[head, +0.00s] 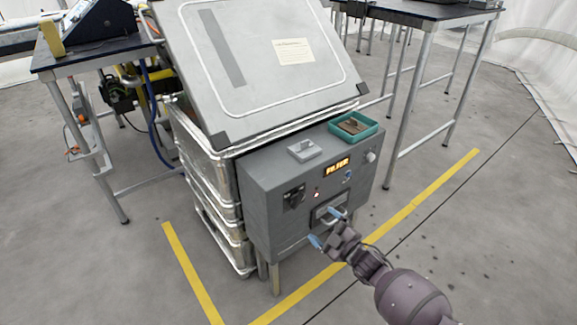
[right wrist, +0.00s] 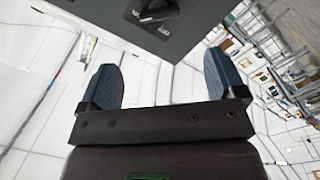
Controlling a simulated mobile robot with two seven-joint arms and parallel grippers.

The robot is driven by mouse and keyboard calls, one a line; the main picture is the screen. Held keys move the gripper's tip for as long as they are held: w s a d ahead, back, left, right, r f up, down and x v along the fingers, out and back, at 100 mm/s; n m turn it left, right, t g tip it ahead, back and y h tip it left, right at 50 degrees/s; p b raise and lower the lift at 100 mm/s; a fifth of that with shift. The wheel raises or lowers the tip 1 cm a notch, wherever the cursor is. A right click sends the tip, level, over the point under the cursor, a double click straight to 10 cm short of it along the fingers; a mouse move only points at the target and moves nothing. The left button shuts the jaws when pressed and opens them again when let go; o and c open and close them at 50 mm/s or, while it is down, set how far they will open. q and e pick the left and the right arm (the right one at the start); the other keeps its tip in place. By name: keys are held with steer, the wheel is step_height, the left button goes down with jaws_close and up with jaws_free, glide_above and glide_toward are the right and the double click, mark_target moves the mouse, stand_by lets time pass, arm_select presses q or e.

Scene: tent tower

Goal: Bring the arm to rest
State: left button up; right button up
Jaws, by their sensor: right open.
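My right gripper (head: 327,228) is in front of the lower front face of the grey control box (head: 262,190), near its drawer-like handle (head: 326,212). Its two blue fingertips are apart, with nothing visible between them. In the right wrist view the gripper (right wrist: 160,85) is open and empty, and the dark box (right wrist: 190,22) with a black handle (right wrist: 152,12) lies beyond the fingertips. My right arm comes in from the lower right of the head view. My left gripper does not show.
A teal tray (head: 374,126) with a brown item and a small grey block (head: 304,150) sit on the box. Silver crates with a tilted grey lid (head: 225,70) stand behind it. Dark-topped tables (head: 90,52) stand left and right. Yellow tape (head: 440,182) marks the open floor.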

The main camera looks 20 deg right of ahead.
arm_select(q)
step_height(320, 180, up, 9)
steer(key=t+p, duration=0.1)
steer(key=p, duration=0.9)
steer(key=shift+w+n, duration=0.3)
arm_select(e)
steer(key=s+r+m+g+h, duration=0.2)
steer(key=s+r+m, duration=0.1)
steer(key=s, duration=0.9)
steer(key=s+r+m+g+h, duration=0.2)
steer(key=s+r+m, duration=0.1)
steer(key=s, duration=1)
steer(key=s+r+m+g+h, duration=0.2)
steer(key=s+m, duration=0.3)
steer(key=s, duration=0.8)
steer(key=shift+s+d+r+m, duration=0.2)
steer(key=shift+d+r+m, duration=0.1)
steer(key=shift+r, duration=0.15)
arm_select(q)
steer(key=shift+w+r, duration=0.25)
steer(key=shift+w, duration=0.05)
